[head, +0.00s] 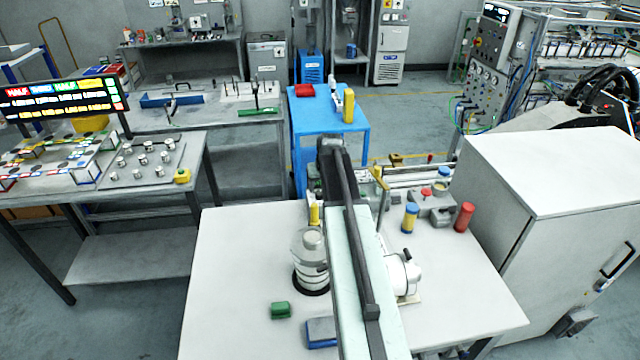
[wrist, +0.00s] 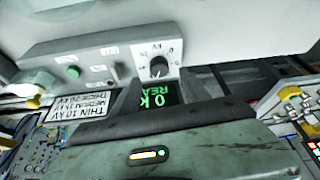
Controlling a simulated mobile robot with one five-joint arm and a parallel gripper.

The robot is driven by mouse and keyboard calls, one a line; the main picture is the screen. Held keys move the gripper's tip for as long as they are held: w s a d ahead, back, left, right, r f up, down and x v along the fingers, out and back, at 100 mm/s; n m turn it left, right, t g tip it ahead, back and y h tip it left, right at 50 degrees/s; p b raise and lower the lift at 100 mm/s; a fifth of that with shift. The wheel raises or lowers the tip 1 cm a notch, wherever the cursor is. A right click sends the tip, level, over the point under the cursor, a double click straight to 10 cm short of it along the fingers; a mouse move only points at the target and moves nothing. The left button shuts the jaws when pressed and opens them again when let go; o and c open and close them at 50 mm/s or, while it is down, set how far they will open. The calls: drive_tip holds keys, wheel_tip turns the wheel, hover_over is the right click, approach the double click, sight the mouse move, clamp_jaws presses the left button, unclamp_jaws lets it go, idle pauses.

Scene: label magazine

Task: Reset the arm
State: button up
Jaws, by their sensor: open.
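My arm (head: 360,260) reaches from the bottom edge of the head view up over the white table. Its pale green link carries a long dark bar, and its dark far end (head: 331,150) stands in front of the blue cart. The wrist view appears upside down. It shows a grey control panel (wrist: 110,68) with a knob, a green button and a green-lettered display (wrist: 158,95). A worn grey-green surface with a small lit strip fills the bottom of that view.
The white table (head: 235,260) holds a grey ribbed device (head: 311,258), a green block (head: 280,310), a blue block (head: 321,332), and blue-yellow (head: 410,217) and red (head: 464,217) cylinders. A blue cart (head: 330,122) stands behind. A large white cabinet (head: 550,180) stands right.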

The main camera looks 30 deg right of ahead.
drive_tip(key=p+v, duration=0.1)
drive_tip(key=v, duration=0.2)
idle(0.4)
